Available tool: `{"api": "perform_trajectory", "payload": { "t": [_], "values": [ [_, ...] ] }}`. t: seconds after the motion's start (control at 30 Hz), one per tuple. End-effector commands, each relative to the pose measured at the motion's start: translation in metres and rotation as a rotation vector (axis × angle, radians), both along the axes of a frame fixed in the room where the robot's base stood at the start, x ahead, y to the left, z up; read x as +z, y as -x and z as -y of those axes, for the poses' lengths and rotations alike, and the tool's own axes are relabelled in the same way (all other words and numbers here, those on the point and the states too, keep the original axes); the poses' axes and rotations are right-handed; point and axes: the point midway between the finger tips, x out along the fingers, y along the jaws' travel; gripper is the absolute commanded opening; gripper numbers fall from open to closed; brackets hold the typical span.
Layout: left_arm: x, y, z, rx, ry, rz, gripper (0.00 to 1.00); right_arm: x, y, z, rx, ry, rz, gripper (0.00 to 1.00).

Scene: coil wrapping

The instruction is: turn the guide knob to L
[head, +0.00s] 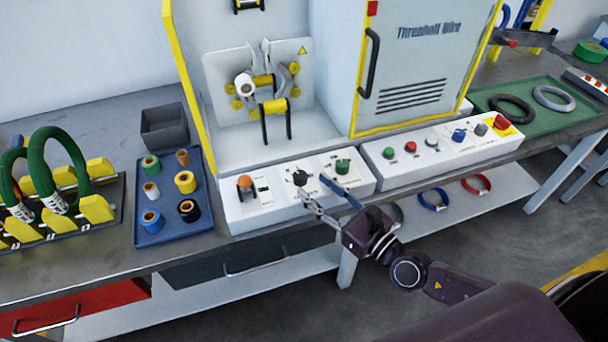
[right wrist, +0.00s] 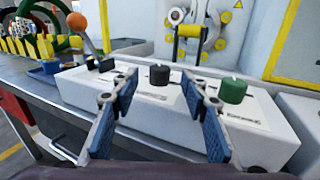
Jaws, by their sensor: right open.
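The white control box (head: 240,219) in front of the wrapping machine carries an orange-topped lever (head: 244,182), a black knob (head: 300,178) and a green knob (head: 342,167). Their labels are too small to read, so I cannot tell which is the guide knob. My right gripper (head: 314,186) is open and empty at the front of the box. In the right wrist view, the black knob (right wrist: 159,75) appears between the fingertips, beyond them, with no visible contact. The green knob (right wrist: 232,91) stands to the right and the orange lever (right wrist: 78,26) to the left. My left gripper is not in view.
A second box (head: 440,157) with buttons and knobs sits to the right. A blue tray (head: 164,230) with several spools lies left, beside a grey bin (head: 164,128) and green coils (head: 62,150). The machine (head: 230,55) rises behind the knobs.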

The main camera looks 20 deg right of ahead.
Motion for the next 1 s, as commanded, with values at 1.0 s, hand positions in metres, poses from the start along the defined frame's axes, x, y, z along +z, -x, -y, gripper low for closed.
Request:
{"api": "perform_trajectory", "payload": {
  "t": [1.0],
  "values": [
    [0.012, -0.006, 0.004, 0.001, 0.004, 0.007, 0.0, 0.0, -0.042, -0.017, 0.0, 0.0, -0.001, 0.08]
  ]
}}
